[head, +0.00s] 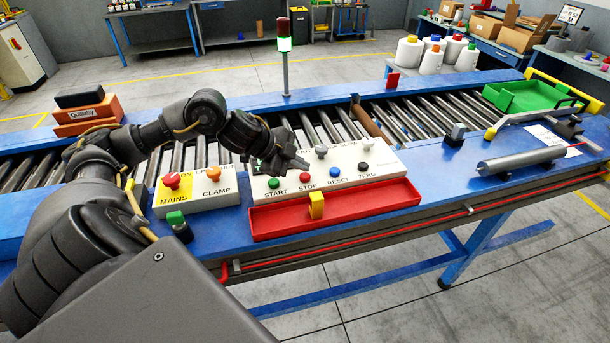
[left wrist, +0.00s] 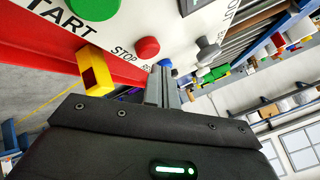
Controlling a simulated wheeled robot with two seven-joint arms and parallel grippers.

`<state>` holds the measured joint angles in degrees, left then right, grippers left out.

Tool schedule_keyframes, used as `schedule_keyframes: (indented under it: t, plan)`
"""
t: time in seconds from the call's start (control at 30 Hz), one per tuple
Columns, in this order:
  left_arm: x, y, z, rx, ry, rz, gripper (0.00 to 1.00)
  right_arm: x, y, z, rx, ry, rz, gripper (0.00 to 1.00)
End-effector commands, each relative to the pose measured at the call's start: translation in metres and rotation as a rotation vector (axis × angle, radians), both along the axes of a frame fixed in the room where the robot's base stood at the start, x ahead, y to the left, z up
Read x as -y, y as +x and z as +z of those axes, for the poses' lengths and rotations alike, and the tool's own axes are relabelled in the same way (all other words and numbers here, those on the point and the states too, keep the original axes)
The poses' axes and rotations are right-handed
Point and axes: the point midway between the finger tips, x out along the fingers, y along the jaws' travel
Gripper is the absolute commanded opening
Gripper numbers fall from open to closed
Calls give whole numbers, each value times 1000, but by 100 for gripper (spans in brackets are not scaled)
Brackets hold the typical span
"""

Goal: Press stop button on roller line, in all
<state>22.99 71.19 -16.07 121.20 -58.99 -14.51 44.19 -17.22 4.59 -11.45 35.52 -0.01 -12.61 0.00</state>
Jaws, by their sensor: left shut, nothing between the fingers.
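The red stop button (head: 306,177) is on a white control panel (head: 391,164) on the blue roller line, between the green start button (head: 273,183) and the blue reset button (head: 334,172). My left gripper (head: 302,164) is shut and empty, its tips just above and behind the stop button in the head view. In the left wrist view the stop button (left wrist: 147,47) is a round red cap beside the shut fingers (left wrist: 161,84), with a small gap showing in the picture. The green start button (left wrist: 97,8) is further left. My right gripper is not in view.
A red tray (head: 372,201) with a yellow block (head: 316,205) lies in front of the panel. A second panel (head: 222,198) with a red mains button (head: 171,180) and orange clamp button (head: 211,173) is left. A signal post (head: 285,66) stands behind. A metal cylinder (head: 522,160) lies right.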

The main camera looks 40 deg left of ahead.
Motion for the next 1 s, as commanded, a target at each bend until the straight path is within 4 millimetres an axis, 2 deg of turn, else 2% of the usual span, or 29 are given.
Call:
schedule_keyframes:
  t: [1.0]
  plan:
    - [0,0,-8,0,0,0,0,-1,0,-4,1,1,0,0]
